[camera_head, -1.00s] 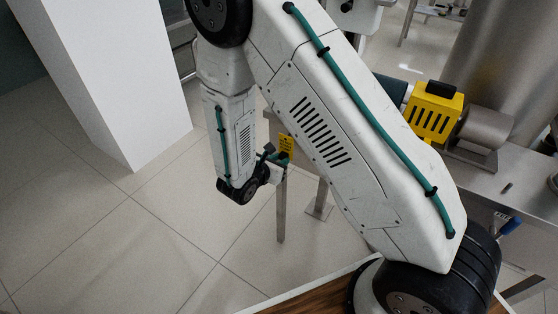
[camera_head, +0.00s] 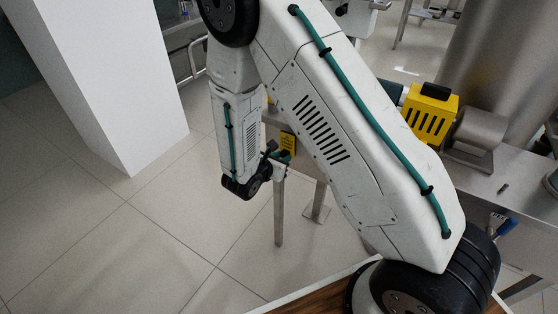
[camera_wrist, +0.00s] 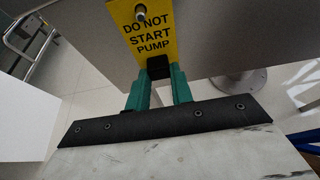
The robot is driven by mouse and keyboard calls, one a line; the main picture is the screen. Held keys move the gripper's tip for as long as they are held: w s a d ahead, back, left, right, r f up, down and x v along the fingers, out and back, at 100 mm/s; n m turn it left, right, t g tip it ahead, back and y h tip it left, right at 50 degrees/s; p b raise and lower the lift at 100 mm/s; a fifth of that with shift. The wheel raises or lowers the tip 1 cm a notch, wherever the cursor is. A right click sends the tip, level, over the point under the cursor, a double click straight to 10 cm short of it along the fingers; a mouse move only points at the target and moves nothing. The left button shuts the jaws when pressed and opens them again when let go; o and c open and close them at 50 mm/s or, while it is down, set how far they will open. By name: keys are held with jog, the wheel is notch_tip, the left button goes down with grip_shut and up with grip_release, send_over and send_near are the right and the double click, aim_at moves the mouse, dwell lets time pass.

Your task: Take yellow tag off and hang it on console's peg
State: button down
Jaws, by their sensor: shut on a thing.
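The yellow tag (camera_wrist: 147,36) reads "DO NOT START PUMP" in the wrist view, and it also shows small in the head view (camera_head: 288,142). My gripper (camera_wrist: 158,72) has green fingers, shut on the tag's lower edge with their dark tips. In the head view my gripper (camera_head: 280,157) is just below the tag. A round metal peg end (camera_wrist: 140,14) shows at the upper part of the tag, in front of a grey panel. I cannot tell how far the tag sits along the peg.
A steel bench (camera_head: 520,180) with a yellow-covered motor (camera_head: 430,112) stands on the right. Bench legs (camera_head: 279,212) stand below the tag. A white pillar (camera_head: 110,80) is at the left, with a metal rail (camera_wrist: 27,38) behind. Tiled floor at the lower left is clear.

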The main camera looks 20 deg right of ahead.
jog(key=c, duration=1.1)
grip_release()
jog(key=shift+c, duration=0.2)
jog(key=f+v, duration=0.1)
jog(key=v, duration=1)
jog(key=shift+s+a+f, duration=0.2)
jog(key=shift+s+a, duration=0.15)
jog(key=shift+a, duration=0.05)
